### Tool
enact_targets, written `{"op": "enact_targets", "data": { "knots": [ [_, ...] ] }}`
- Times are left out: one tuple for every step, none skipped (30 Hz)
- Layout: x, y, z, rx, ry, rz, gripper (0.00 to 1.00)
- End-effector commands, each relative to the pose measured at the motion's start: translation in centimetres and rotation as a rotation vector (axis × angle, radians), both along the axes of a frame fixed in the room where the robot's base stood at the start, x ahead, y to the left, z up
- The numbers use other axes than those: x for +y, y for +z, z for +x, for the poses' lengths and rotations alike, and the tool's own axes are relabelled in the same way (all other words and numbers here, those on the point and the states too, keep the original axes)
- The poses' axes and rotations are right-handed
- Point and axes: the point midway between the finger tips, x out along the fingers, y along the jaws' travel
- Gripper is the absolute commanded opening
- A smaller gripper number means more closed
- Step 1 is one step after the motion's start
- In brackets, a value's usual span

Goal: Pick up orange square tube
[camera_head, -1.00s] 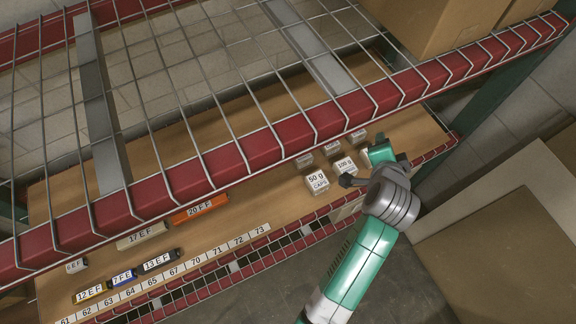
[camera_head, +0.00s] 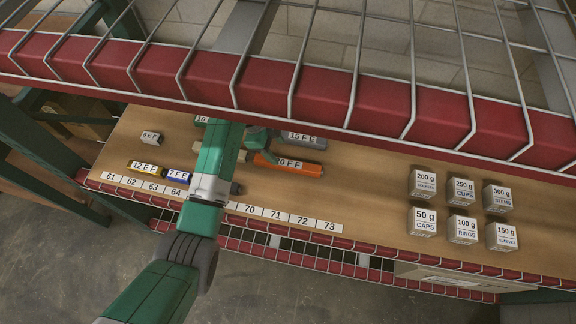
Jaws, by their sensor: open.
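The orange square tube (camera_head: 304,168) lies on the wooden shelf right of my arm, with a white label starting "20" on its side. Its left end is close to my gripper and partly hidden. My gripper (camera_head: 262,147) is a small teal and dark shape just above and behind the left part of the tube, under the upper shelf's edge. It is open, with no object seen in it. Its fingertips are too small to make out, so I cannot tell whether they touch the tube.
A grey tube (camera_head: 304,138) marked "15" lies behind the orange one. Yellow (camera_head: 133,165) and blue (camera_head: 179,176) tubes lie left of my arm. Several labelled boxes (camera_head: 463,226) stand at the right. The red upper shelf beam (camera_head: 320,95) hangs in front. Bare shelf lies right of the orange tube.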

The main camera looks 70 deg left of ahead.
Motion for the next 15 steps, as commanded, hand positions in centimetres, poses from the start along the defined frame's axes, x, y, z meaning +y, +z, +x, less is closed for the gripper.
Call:
{"op": "enact_targets", "data": {
  "knots": [
    [-0.1,-0.4,0.1,0.001,0.000,-0.001,0.53],
    [-0.2,-0.7,0.2,0.002,-0.001,-0.001,0.53],
    [-0.3,-1.2,0.4,0.002,-0.001,-0.001,0.53],
    [-0.4,-1.6,0.5,0.002,0.001,-0.001,0.53],
    [-0.5,-2.0,0.6,0.001,0.001,0.000,0.53],
    [-0.5,-2.4,0.8,0.001,0.002,0.000,0.53],
    [-0.6,-2.4,0.8,0.001,0.002,0.000,0.53],
    [-0.6,-2.4,0.8,0.001,0.002,0.001,0.53],
    [-0.6,-2.4,0.9,0.000,0.003,0.001,0.53],
    [-0.6,-2.5,0.9,0.000,0.003,0.001,0.53],
    [-0.6,-2.8,0.9,0.001,0.002,0.001,0.53],
    [-0.7,-3.3,1.1,0.000,0.003,0.001,0.53],
    [-0.8,-3.7,1.2,0.001,0.003,0.002,0.53],
    [-0.9,-4.2,1.3,0.002,0.002,0.001,0.53],
    [-1.1,-5.0,1.5,0.002,0.002,0.001,0.53]
  ]
}}
